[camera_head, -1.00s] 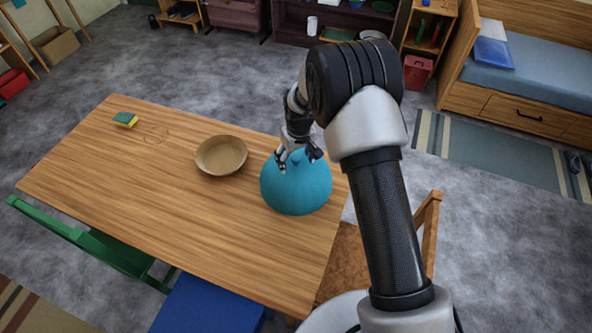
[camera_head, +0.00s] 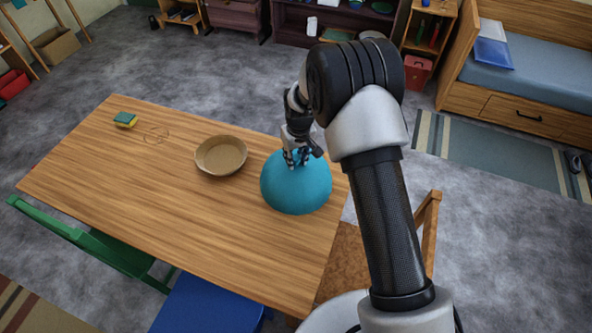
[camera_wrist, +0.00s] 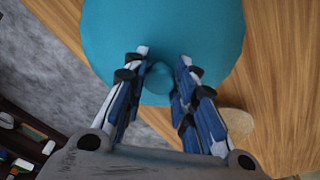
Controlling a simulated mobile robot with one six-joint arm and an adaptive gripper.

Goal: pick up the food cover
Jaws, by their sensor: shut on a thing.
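The food cover (camera_head: 298,192) is a teal dome resting on the wooden table's right end, with a small knob on top. My gripper (camera_head: 297,162) comes down on it from above and is shut on its knob. In the wrist view the dome (camera_wrist: 160,22) fills the top, and the knob sits between the two fingers of my gripper (camera_wrist: 163,58). Finger contact with the knob is hard to see in detail. I see no gap between the cover and the table.
A shallow tan bowl (camera_head: 221,156) stands just left of the cover on the table (camera_head: 150,200). A green chair (camera_head: 85,240), a blue seat (camera_head: 208,303) and a wooden chair (camera_head: 430,225) stand close around the table.

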